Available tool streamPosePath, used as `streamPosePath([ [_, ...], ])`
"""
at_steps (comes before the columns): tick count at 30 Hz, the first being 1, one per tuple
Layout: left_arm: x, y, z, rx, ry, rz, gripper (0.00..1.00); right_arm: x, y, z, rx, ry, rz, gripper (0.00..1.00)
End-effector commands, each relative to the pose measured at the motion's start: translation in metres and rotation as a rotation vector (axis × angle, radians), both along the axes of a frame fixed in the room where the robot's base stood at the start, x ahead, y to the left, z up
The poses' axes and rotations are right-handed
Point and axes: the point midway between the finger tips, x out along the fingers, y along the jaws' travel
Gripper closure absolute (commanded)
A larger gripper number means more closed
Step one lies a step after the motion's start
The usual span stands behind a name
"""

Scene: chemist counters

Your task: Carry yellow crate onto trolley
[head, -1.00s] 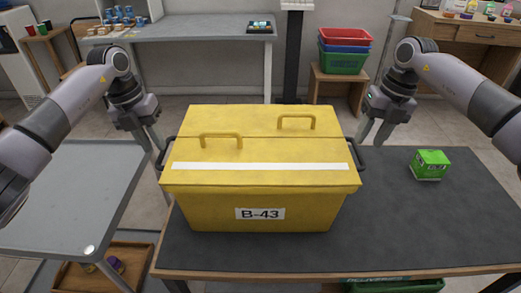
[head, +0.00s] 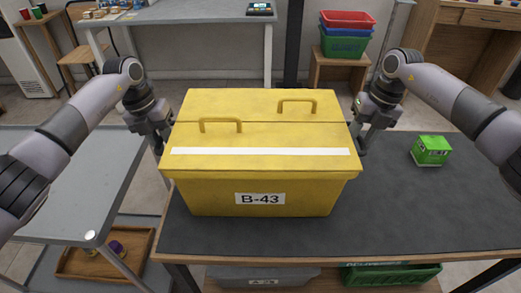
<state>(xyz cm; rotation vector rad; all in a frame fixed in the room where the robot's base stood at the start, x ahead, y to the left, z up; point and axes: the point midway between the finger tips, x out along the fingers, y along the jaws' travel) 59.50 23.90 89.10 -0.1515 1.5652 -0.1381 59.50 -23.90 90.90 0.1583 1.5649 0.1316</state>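The yellow crate (head: 262,178), a lidded box with a white stripe and a "B-43" label, stands upright on the dark-topped table (head: 420,215). A dark handle sits on each of its short sides. My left gripper (head: 159,142) is at the left side handle and my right gripper (head: 365,138) is at the right one. Both point down close against the crate. The fingertips are partly hidden and merge with the dark handles, so their grip is unclear. The grey trolley (head: 75,185) stands left of the table, its top bare.
A small green box (head: 431,150) lies on the table right of the crate. A wooden tray (head: 90,262) sits low under the trolley top. Bins, including a green one (head: 390,274), are under the table. Stacked crates (head: 345,35) stand on a stool behind.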

Motion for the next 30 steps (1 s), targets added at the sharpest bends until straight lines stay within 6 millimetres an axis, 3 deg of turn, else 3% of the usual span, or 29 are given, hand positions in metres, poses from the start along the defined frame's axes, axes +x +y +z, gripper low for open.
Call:
streamPosePath([
  [12, 0.0, -0.0017, -0.0101, 0.001, 0.0, 0.0, 0.73, 0.0, 0.0019, -0.0099, -0.001, 0.0, 0.001, 0.6],
  [13, 0.0, -0.0017, -0.01, 0.001, 0.0, 0.0, 0.77, 0.0, 0.0019, -0.0099, -0.001, 0.0, 0.001, 0.64],
  [15, 0.0, -0.0016, -0.0099, 0.001, 0.0, 0.0, 0.99, 0.0, 0.0018, -0.0098, -0.001, 0.0, 0.001, 0.86],
  [17, 0.0, -0.0016, -0.0098, 0.001, -0.001, 0.0, 1.0, 0.0, 0.0017, -0.0098, -0.001, 0.0, 0.001, 1.0],
  [30, 0.0001, -0.0012, -0.0094, 0.001, -0.001, 0.001, 1.0, 0.0, 0.0015, -0.0094, -0.001, 0.0, 0.0, 1.0],
])
